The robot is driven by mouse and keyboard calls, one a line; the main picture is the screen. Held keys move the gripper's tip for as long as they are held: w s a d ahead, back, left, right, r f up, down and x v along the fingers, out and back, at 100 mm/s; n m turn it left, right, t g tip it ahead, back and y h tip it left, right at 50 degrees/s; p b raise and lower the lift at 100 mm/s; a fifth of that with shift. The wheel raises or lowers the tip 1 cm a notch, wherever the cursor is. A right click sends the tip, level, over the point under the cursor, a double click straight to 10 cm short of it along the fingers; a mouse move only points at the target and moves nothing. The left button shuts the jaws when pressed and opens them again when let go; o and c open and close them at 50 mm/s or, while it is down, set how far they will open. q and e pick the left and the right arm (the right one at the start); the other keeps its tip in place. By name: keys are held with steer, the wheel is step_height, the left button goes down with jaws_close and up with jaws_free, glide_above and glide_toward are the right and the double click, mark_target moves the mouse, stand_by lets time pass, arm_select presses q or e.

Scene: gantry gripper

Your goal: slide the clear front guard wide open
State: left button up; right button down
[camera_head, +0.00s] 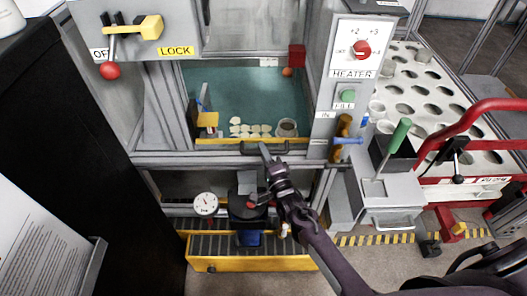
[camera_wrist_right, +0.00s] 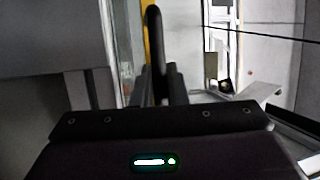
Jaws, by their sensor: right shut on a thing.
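The clear front guard (camera_head: 245,95) covers the front of the machine bay, and the teal bay floor shows through it. Its black bar handle (camera_head: 278,148) is at the lower edge, just below a yellow strip. In the right wrist view the dark handle (camera_wrist_right: 153,45) stands upright in the picture, between the two fingers (camera_wrist_right: 158,88). My left gripper is not in view.
Several pale discs (camera_head: 250,130) and a cup (camera_head: 287,127) are inside the bay. A lock lever with a red knob (camera_head: 110,71) is upper left. A heater panel (camera_head: 355,50) and green-handled tool (camera_head: 397,136) are right.

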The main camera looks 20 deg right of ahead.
steer(key=shift+f, duration=0.1)
steer(key=c, duration=1.5)
jaws_free()
steer(key=shift+o, duration=0.2)
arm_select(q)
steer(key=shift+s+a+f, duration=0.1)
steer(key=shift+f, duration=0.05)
arm_select(e)
steer(key=v, duration=0.8)
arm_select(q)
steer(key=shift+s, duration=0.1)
